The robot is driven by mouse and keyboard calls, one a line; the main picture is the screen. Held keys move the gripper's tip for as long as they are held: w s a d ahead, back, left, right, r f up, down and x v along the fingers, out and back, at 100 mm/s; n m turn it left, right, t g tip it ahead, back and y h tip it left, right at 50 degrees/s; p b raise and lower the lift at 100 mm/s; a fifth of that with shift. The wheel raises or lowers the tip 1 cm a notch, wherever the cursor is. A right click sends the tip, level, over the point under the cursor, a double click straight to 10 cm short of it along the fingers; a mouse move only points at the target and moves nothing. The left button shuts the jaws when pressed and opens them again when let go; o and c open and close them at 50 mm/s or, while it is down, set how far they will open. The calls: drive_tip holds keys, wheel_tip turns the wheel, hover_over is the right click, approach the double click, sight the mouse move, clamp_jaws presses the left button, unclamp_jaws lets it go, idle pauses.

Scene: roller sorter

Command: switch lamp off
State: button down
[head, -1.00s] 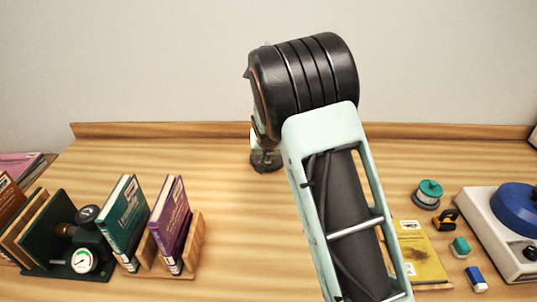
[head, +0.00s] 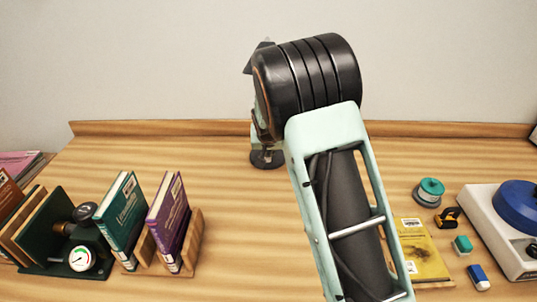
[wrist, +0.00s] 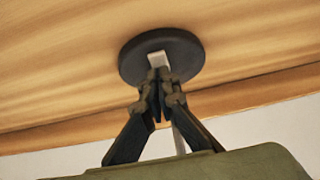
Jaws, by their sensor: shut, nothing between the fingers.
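The lamp is mostly hidden behind my arm in the head view. Its round dark base (head: 267,159) stands on the desk near the back edge, and a grey pointed part, seemingly its head (head: 262,47), shows above my black wrist joint. In the wrist view the black disc base (wrist: 187,48) appears with a pale upright part (wrist: 157,59) rising from it. My gripper (wrist: 162,74) is shut and empty, with its fingertips in front of the base and the pale part. I cannot tell whether they touch it. No switch can be clearly made out.
Books in a wooden rack (head: 196,242) and a gauge (head: 81,258) stand at the left. A yellow book (head: 423,255), a teal spool (head: 429,190), small items and a white device with a blue disc (head: 516,210) lie at the right. The desk left of the lamp is clear.

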sight(269, 160)
drive_tip(key=shift+r, duration=0.1)
drive_tip(key=shift+r, duration=0.35)
wheel_tip(269, 160, up, 3)
drive_tip(key=shift+s+r+p, duration=0.1)
drive_tip(key=shift+s+p, duration=0.05)
drive_tip(key=shift+p, duration=0.75)
drive_tip(key=s+r+b, duration=0.1)
drive_tip(key=s+r, duration=0.4)
drive_tip(key=s, duration=0.3)
drive_tip(key=shift+s+r, duration=0.2)
drive_tip(key=shift+r, duration=0.2)
drive_tip(key=shift+s, duration=0.1)
